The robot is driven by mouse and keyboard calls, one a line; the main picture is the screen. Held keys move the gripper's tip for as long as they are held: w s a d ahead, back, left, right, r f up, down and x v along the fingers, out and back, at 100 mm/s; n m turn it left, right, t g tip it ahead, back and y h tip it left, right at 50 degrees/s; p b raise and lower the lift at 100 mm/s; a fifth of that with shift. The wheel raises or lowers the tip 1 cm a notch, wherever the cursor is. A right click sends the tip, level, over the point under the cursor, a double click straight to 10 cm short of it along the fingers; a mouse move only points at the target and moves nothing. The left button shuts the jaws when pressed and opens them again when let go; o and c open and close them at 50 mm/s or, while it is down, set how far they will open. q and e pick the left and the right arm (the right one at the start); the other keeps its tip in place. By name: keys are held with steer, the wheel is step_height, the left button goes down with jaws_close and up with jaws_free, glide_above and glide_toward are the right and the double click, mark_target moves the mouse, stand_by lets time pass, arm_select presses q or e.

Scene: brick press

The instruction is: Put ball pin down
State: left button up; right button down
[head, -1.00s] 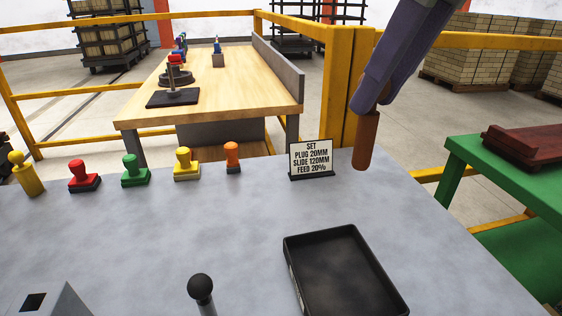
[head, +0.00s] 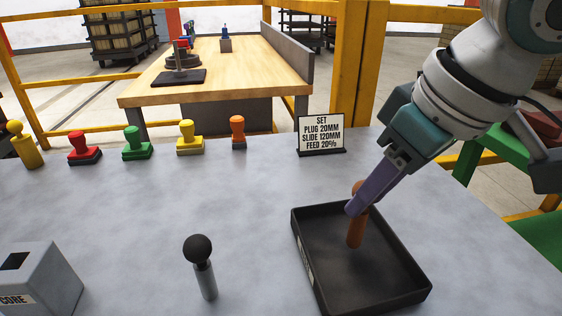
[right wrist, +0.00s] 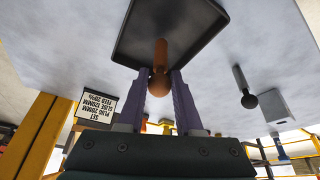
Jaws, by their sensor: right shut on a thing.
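The ball pin (head: 356,232) is orange-brown, a straight shank with a round ball at its upper end. My right gripper (head: 357,206) is shut on it near the ball. The pin hangs nearly upright over the black tray (head: 420,296), inside the tray's outline; I cannot tell whether its lower end touches the floor of the tray. In the right wrist view the ball (right wrist: 158,86) sits between the two purple fingers, with the shank pointing to the tray (right wrist: 203,62). My left gripper is not in view.
A black-knobbed grey lever (head: 204,276) stands left of the tray. A grey box marked CORE (head: 55,280) is at the lower left. A sign (head: 321,132) and several coloured stamp-like pieces (head: 190,140) line the back edge. The table between is clear.

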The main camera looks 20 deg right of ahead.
mark_target(360, 216)
step_height(360, 216, down, 2)
steer(key=shift+f, duration=0.1)
steer(key=c, duration=0.6)
jaws_free()
